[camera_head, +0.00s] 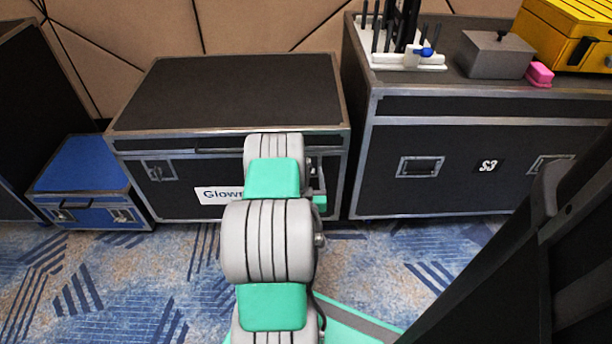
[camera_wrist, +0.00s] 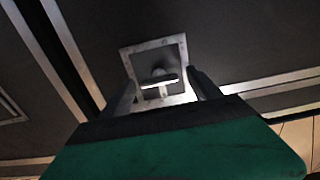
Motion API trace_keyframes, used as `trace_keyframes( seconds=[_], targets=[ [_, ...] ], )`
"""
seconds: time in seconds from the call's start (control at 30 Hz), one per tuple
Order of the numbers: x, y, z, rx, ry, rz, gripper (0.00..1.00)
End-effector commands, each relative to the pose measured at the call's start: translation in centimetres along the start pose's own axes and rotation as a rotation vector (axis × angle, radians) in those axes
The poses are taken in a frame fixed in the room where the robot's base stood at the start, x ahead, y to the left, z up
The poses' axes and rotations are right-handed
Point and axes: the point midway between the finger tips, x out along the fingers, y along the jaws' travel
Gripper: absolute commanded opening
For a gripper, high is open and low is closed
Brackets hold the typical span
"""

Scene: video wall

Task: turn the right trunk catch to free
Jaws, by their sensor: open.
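The black trunk (camera_head: 235,95) with silver edges stands at the middle of the head view, lid shut. Its right catch is mostly hidden behind my arm there. In the wrist view a catch (camera_wrist: 160,84) shows as a square metal plate with a small knob or handle at its middle. My gripper (camera_wrist: 158,88) is open, with one dark finger on each side of the catch's handle. I cannot tell whether the fingers touch it. The left catch (camera_head: 159,170) is in plain view on the trunk's front.
A blue case (camera_head: 85,165) stands left of the trunk. A larger black case marked S3 (camera_head: 450,165) stands to the right, bearing a grey box (camera_head: 496,56), a yellow case (camera_head: 572,30) and a white tool rack (camera_head: 408,60). Patterned carpet (camera_head: 130,280) lies clear in front.

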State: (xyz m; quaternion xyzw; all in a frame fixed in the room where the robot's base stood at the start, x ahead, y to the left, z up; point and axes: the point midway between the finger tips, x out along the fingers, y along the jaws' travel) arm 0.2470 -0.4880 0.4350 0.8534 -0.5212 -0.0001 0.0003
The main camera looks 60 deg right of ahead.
Motion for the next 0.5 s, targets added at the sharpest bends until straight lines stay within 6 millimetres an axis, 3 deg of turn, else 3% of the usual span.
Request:
trace_keyframes(
  seconds=[0.27,0.5],
  targets=[
    [0.19,0.13,-0.01,0.001,0.0,0.003,0.72],
    [0.18,0.17,-0.01,0.001,0.0,0.004,0.52]
  ],
)
